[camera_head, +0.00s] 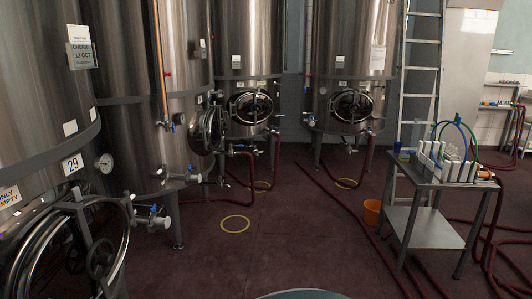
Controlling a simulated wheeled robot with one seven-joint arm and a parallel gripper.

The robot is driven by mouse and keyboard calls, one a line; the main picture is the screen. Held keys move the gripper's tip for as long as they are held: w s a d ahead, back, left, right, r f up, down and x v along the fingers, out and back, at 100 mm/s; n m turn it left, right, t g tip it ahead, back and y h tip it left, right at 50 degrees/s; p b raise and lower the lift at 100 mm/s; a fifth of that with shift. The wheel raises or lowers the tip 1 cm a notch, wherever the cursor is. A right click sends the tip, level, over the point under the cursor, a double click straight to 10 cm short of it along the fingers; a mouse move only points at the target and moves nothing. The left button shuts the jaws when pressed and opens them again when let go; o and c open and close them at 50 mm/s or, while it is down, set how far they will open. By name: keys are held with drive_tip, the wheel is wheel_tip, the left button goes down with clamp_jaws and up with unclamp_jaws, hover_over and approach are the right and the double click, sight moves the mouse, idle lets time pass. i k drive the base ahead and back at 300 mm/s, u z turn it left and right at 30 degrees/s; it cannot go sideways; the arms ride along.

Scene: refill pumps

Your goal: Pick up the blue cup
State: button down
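A small dark blue object (404,157), which looks like the blue cup, stands at the left end of the metal table's top on the right side of the view. It is small in the picture, so its exact shape is hard to tell. The metal table (432,234) has a lower shelf and stands some way off on the dark red floor. My gripper is not in view, and nothing shows it near the cup.
White containers (450,168) and blue and green hoses crowd the table top. An orange bucket (372,211) stands left of the table. Red hoses (349,211) cross the floor. Steel tanks (150,80) line the left and back. Open floor (290,235) lies in the middle.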

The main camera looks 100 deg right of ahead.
sight(397, 148)
drive_tip(key=z, duration=4.1)
drive_tip(key=i, duration=4.5)
drive_tip(key=z, duration=0.3)
drive_tip(key=i, duration=1.1)
drive_tip(key=z, duration=0.15)
